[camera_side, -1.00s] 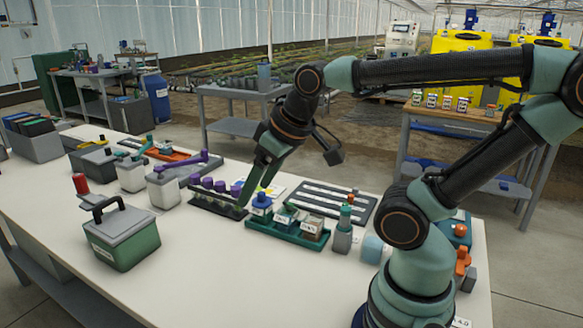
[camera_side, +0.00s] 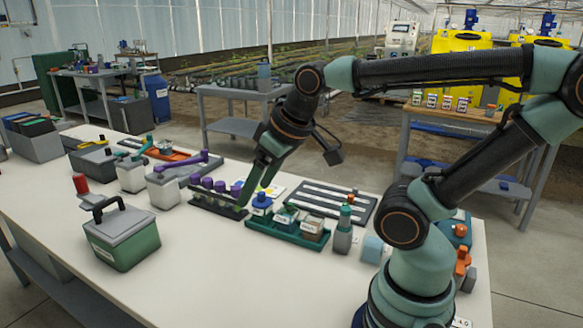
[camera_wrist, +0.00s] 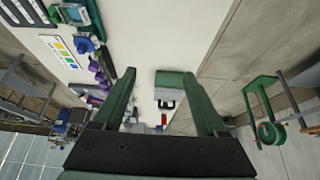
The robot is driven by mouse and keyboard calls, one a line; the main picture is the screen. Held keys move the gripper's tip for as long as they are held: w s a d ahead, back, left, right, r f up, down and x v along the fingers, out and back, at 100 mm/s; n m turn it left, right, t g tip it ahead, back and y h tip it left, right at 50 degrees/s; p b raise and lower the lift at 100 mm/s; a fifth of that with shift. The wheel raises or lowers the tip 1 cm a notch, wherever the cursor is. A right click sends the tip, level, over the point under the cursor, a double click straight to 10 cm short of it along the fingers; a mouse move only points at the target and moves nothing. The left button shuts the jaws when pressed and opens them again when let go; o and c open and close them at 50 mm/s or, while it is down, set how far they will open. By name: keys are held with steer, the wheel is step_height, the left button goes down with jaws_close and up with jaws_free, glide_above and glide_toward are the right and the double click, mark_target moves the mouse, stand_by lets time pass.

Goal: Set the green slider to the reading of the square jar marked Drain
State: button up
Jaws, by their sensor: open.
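The dark slider panel (camera_side: 331,201) with several pale slots lies on the bench, right of my gripper (camera_side: 244,204) in the side view. I cannot make out a green slider on it. A green tray (camera_side: 268,228) holds small jars, including a squarish jar (camera_side: 311,229) with a pale label and a green-topped one (camera_side: 286,216). The writing is too small to read, so I cannot tell which is Drain. My gripper is open, with its tips near the tray's left end. In the wrist view my gripper (camera_wrist: 160,73) has nothing between its fingers.
A rack with purple knobs (camera_side: 207,184) stands by my fingertips. A colour chart card (camera_wrist: 60,50) lies nearby. A green box with a black handle (camera_side: 122,238) is at the front left. A teal-topped bottle (camera_side: 344,229) stands right of the tray.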

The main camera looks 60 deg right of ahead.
steer(key=shift+w+d, duration=0.1)
steer(key=shift+d, duration=0.05)
steer(key=c, duration=0.3)
steer(key=m+g, duration=0.6)
steer(key=m, duration=1.2)
glide_above(346, 203)
step_height(346, 203, down, 11)
step_height(346, 203, down, 12)
steer(key=shift+r, duration=0.15)
